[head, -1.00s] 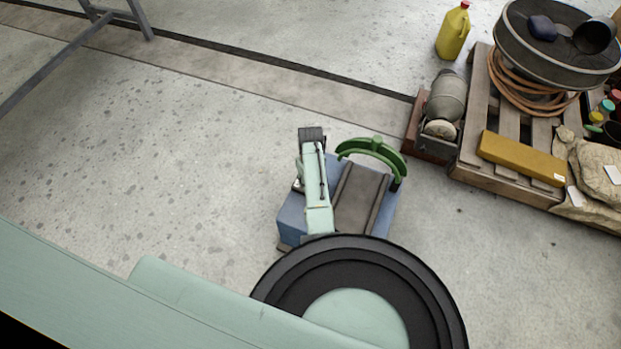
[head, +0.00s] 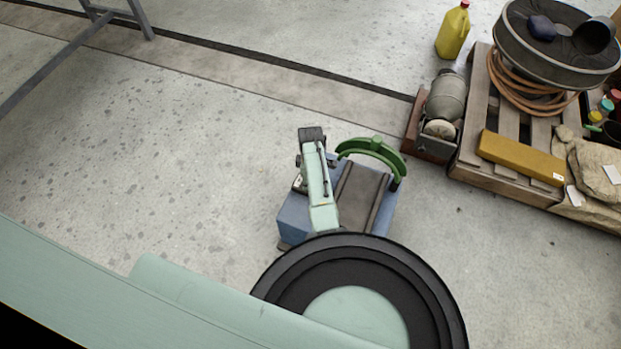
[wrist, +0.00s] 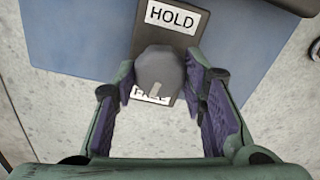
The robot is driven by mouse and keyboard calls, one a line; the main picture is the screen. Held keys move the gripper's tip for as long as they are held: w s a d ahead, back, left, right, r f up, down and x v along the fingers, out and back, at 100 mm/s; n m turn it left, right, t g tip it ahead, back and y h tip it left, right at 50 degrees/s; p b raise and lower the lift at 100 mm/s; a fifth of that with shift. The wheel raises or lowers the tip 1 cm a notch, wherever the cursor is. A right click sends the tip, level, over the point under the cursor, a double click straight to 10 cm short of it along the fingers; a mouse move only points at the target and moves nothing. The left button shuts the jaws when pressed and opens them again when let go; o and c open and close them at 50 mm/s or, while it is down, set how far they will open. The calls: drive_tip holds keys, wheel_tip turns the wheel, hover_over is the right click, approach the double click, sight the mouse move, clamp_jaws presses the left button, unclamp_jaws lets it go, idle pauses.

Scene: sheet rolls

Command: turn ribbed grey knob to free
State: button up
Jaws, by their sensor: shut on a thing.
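The ribbed grey knob (wrist: 160,66) is in the upper middle of the wrist view, on a dark plate at the edge of a blue machine body (wrist: 85,35). A white label reading HOLD (wrist: 173,16) lies above it. A second white label (wrist: 152,96) below it is partly covered, and I cannot read it surely. My gripper (wrist: 163,78) has its purple pads on both sides of the knob and is shut on it. In the head view the blue machine (head: 293,215) is partly hidden behind my mint arm, and I cannot make out the knob there.
A green curved part (head: 375,148) stands at the machine's right. A wooden pallet (head: 470,158) with a yellow box (head: 522,158), hose and stone-like sacks lies further right. A yellow jug (head: 453,32) stands behind.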

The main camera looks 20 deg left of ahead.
drive_tip(key=shift+n, duration=0.7)
drive_tip(key=o, duration=1.2)
drive_tip(key=shift+c, duration=0.2)
wheel_tip(320, 180, up, 12)
